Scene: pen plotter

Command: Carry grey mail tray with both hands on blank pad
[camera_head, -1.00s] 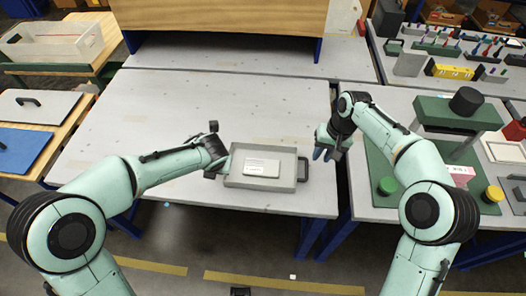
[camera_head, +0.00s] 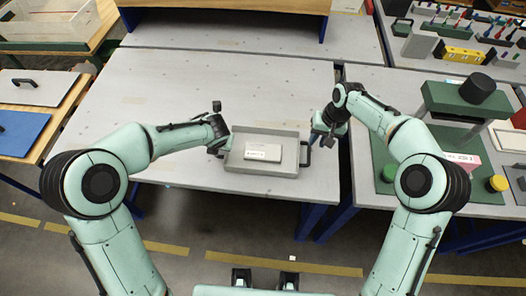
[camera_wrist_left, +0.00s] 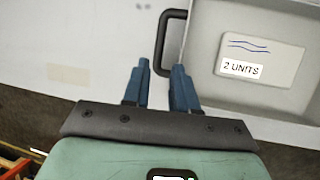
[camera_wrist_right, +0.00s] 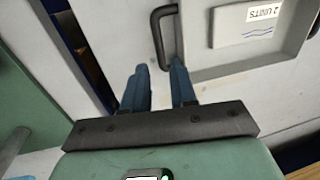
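The grey mail tray (camera_head: 232,163) lies flat near the front edge of the table and carries a pale block (camera_head: 263,150) labelled "2 UNITS". My left gripper (camera_head: 222,146) is at the tray's left side; in the left wrist view its open blue fingers (camera_wrist_left: 161,68) are at the dark left handle (camera_wrist_left: 162,40), whose near end lies between the tips. My right gripper (camera_head: 313,138) is at the right side; in the right wrist view its open fingers (camera_wrist_right: 160,70) are at the right handle (camera_wrist_right: 158,35). I cannot pick out the blank pad.
The table (camera_head: 150,130) is bare left of and behind the tray. A second bench on the right holds a green mat (camera_head: 386,176), a green stand (camera_head: 440,97) and a yellow round piece (camera_head: 498,183). Side benches stand at the left, with a blue panel (camera_head: 22,135).

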